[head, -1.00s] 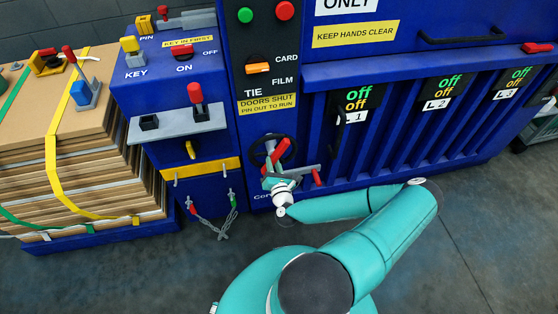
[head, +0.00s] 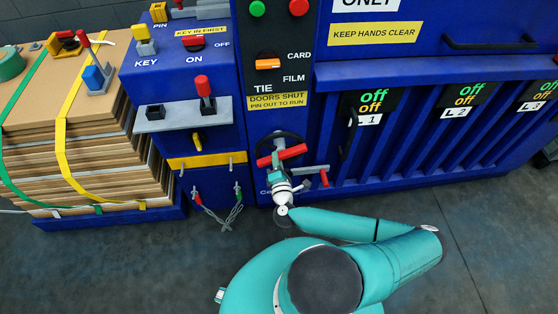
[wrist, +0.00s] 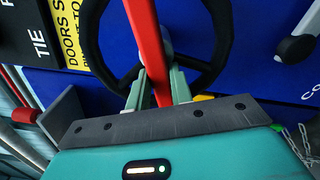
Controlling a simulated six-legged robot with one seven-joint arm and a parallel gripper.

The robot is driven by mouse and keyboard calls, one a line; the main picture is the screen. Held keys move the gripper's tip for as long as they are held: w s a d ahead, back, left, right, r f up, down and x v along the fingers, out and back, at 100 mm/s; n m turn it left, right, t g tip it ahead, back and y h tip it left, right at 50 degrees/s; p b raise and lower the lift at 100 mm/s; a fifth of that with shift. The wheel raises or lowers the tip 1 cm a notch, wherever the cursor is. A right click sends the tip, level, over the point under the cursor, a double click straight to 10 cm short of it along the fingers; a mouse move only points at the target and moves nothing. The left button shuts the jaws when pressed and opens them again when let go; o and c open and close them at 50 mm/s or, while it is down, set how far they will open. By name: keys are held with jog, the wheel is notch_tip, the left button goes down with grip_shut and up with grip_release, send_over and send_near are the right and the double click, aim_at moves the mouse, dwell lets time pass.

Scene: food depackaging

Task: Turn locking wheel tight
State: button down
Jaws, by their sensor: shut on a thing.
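The locking wheel is a black ring with a red bar across it, on the blue machine front. In the head view its red bar (head: 292,153) lies nearly level, its right end slightly higher. In the wrist view the black rim (wrist: 221,45) curves around the red bar (wrist: 147,38). My gripper (head: 277,160) is at the wheel from below and hides part of it. In the wrist view my gripper's fingers (wrist: 158,88) stand on both sides of the red bar and are shut on it.
A grey bracket with a red-handled lever (head: 323,178) sits just right of the wheel. A strapped cardboard stack (head: 100,160) stands at the far left. The floor in front is open.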

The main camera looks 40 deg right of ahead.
jog(key=shift+a+r, duration=0.1)
jog(key=shift+r, duration=0.05)
jog(key=c, duration=1.2)
grip_release()
jog(key=shift+c, duration=0.2)
